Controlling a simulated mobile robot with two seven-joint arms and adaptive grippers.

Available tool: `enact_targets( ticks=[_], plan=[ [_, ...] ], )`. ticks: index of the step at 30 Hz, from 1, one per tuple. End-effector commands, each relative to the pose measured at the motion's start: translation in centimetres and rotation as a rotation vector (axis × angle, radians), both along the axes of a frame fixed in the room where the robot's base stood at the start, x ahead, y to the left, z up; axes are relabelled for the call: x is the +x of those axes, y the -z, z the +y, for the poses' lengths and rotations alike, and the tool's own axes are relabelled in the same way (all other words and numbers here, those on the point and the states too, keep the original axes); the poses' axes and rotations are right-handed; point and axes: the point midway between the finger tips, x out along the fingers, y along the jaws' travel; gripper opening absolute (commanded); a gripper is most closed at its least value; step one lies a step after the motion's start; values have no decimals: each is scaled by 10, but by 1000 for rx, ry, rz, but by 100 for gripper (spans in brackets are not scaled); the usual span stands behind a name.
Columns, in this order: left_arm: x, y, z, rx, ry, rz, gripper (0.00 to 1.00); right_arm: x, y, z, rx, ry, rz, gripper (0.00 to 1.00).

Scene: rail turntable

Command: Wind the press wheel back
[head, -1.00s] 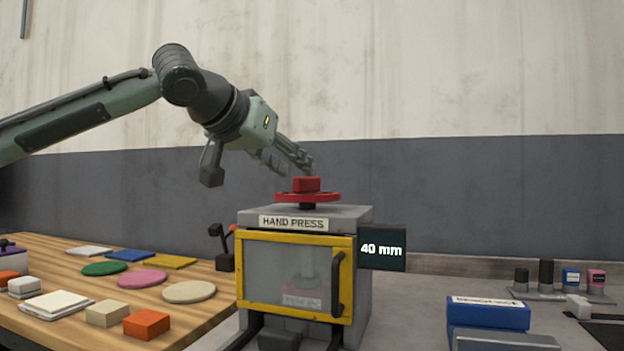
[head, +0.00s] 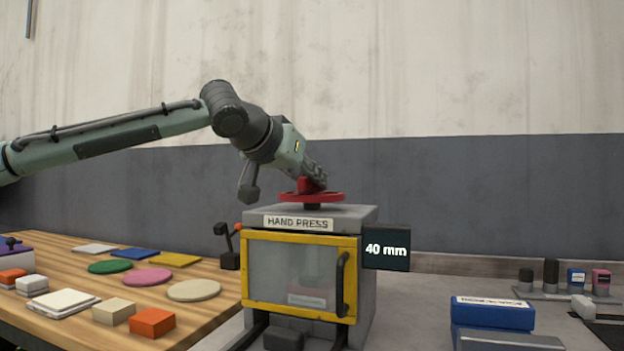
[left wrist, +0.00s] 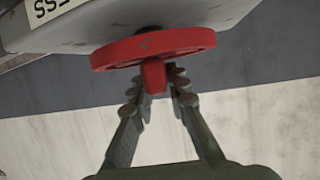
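The hand press (head: 366,290) is a grey box with a yellow-framed window door and a "HAND PRESS" label. The wheel (left wrist: 190,41) and block (left wrist: 154,78) also show in the left wrist view. My left gripper (head: 314,178) reaches down over the wheel. In the left wrist view its two fingers (left wrist: 156,84) are on either side of the block and appear closed against it. My right gripper is not in view.
A dark display (head: 386,248) beside the press reads "40 mm". A wooden table (head: 215,318) at left holds coloured discs and blocks. A blue box (head: 492,315) is at front right. A small lever (head: 229,245) stands left of the press.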

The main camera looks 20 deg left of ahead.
Motion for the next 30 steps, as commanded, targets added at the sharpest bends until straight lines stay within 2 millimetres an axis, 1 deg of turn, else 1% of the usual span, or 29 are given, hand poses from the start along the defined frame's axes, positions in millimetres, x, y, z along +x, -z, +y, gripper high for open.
enact_targets(
  ticks=[2, 13, 22, 30],
  plan=[
    [0, 0, 0, 0, 0, 0, 0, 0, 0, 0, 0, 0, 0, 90],
    [0, 2, -4, 8, -8, 2, 0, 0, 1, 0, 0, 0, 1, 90],
    [0, 1, -9, 19, -23, 0, 0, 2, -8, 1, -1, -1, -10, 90],
    [0, 3, -13, 20, -62, -1, 0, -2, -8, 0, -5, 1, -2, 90]
  ],
)
